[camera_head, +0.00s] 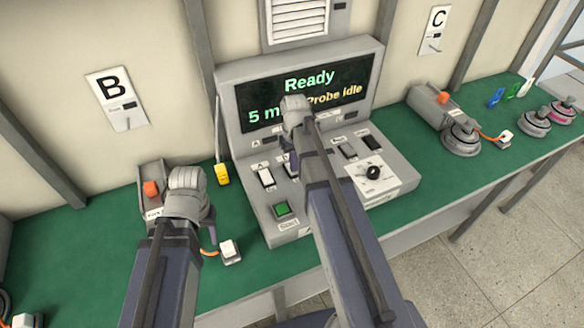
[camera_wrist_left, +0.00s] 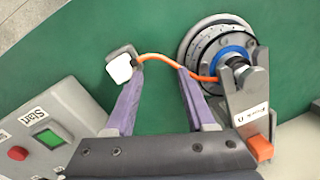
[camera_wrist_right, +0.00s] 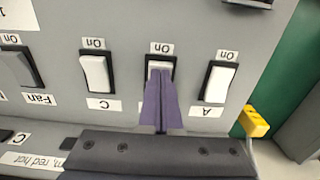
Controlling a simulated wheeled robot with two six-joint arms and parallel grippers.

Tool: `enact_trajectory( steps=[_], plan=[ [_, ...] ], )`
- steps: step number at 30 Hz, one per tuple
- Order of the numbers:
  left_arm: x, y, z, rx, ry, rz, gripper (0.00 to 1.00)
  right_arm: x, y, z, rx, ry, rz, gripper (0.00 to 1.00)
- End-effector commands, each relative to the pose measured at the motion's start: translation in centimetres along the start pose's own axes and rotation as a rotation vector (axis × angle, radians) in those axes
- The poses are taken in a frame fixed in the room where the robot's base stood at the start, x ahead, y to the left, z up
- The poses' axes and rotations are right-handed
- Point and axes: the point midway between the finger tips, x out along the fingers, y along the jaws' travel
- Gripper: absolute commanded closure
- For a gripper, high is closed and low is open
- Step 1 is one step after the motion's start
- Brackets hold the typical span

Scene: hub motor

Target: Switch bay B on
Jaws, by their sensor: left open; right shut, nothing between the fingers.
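The console (camera_head: 240,200) carries a row of rocker switches below its screen. In the right wrist view, bay B's switch (camera_wrist_right: 150,68) is the dark-framed rocker between switch A (camera_wrist_right: 219,82) and switch C (camera_wrist_right: 97,74). My right gripper (camera_wrist_right: 160,72) is shut and empty, its fingertips over B's rocker and seeming to touch it. They hide most of it, so its position cannot be told. An "On" label sits beside it. My left gripper (camera_wrist_left: 161,72) is open, with an orange cable (camera_wrist_left: 165,59) passing between or beyond its fingers near a white connector (camera_wrist_left: 118,68).
The screen (camera_head: 300,90) reads "Ready" and "Probe idle", partly covered by my right arm. A green Start button (camera_head: 282,208) and a dial (camera_head: 373,173) sit on the console. A hub motor (camera_wrist_left: 212,50) stands by the left gripper. A yellow object (camera_head: 222,174) stands beside the console.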

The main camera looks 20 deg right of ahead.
Motion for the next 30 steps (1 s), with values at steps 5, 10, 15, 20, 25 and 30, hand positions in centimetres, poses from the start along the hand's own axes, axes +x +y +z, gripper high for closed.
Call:
enact_trajectory(
  steps=[5, 10, 15, 20, 25, 30],
  plan=[
    [0.3, 0.0, 0.0, 0.0, 0.0, 0.0, 0.45, 0.3, 0.0, 0.0, 0.0, 0.0, 0.0, 1.0],
    [0.5, 0.1, 0.0, 0.0, 0.0, 0.0, 0.45, 0.5, 0.0, 0.0, 0.0, 0.0, 0.0, 1.0],
    [0.1, 0.0, 0.0, 0.0, 0.0, 0.0, 0.45, 0.1, 0.0, 0.0, 0.0, 0.0, 0.0, 1.0],
    [-1.0, -0.1, 0.1, 0.0, 0.0, 0.0, 0.45, -1.0, 0.0, 0.0, 0.0, 0.0, 0.0, 1.0],
    [-2.4, -0.2, 0.1, 0.0, 0.0, 0.0, 0.45, -2.4, 0.0, 0.0, 0.0, 0.0, 0.0, 1.0],
    [-3.7, -0.3, 0.2, 0.0, 0.0, 0.0, 0.45, -3.7, 0.0, 0.0, 0.0, 0.0, 0.0, 1.0]
  ],
)
